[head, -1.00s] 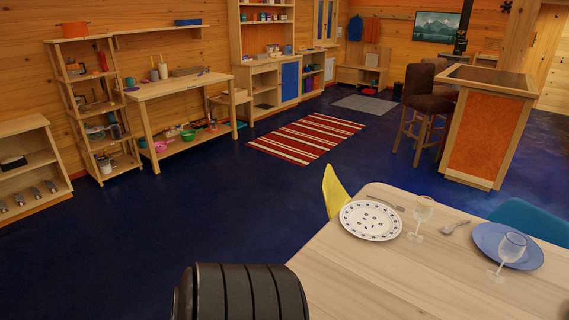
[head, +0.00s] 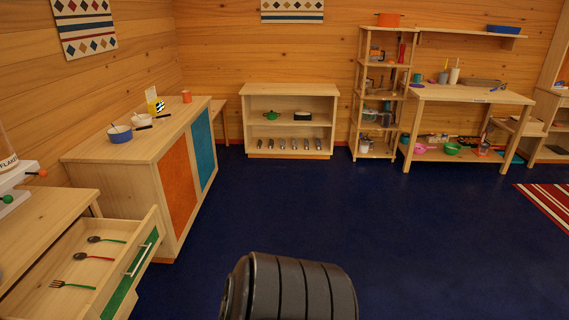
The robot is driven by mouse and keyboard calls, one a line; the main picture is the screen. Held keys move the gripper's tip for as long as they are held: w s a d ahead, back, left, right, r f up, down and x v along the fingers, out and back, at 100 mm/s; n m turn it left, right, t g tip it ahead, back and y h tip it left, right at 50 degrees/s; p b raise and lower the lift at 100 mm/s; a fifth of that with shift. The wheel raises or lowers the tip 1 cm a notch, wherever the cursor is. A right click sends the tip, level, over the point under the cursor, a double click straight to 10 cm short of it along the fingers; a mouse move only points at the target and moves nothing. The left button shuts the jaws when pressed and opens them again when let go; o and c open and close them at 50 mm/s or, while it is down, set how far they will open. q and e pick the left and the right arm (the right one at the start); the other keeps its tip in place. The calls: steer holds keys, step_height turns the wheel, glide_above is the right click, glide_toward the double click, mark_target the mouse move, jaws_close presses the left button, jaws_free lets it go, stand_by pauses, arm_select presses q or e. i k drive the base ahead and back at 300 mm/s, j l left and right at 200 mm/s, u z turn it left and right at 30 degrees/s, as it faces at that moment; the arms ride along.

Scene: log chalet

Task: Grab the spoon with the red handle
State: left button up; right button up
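The spoon with the red handle (head: 94,257) lies in an open drawer (head: 143,259) at the lower left of the head view. Its dark bowl points left and its red handle points right. A second spoon with a green handle (head: 106,240) lies behind it. A fork with a green handle (head: 72,285) lies in front of it. Neither of my grippers shows in the view.
The drawer has a green front and juts from a wooden counter (head: 48,221). A cabinet (head: 140,160) with orange and teal panels stands behind it, bearing bowls. A low shelf (head: 291,89) stands at the back wall. The blue floor (head: 300,210) ahead is clear.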

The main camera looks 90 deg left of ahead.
mark_target(79, 255)
steer(key=l+u, duration=0.1)
steer(key=u, duration=4.15)
steer(key=i+l+u, duration=0.15)
steer(key=i+l, duration=0.15)
steer(key=i+l+u, duration=0.15)
steer(key=l, duration=0.3)
steer(key=i, duration=0.1)
